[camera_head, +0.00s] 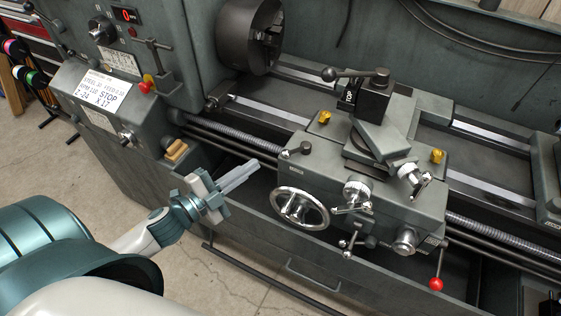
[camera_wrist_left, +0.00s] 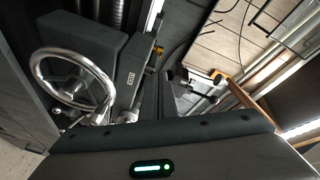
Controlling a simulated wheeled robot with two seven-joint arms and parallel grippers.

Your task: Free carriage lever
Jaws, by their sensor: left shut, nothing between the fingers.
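The lathe carriage (camera_head: 380,185) sits on the bed at the middle right. A lever with a red ball knob (camera_head: 436,283) hangs from the carriage's lower right. A small metal lever (camera_head: 348,243) is on the apron front beside the chrome handwheel (camera_head: 300,208). I cannot tell which lever the task names. My left gripper (camera_head: 250,169) is shut and empty, left of the carriage and apart from it in the picture. In the left wrist view the handwheel (camera_wrist_left: 72,80) shows at left; the fingertips are not clear there. My right gripper is not in view.
The tool post (camera_head: 368,95) with its ball handle stands on top of the carriage. The chuck (camera_head: 248,35) and headstock are at upper left. A lead screw (camera_head: 225,140) runs along the front. Concrete floor shows below the gripper.

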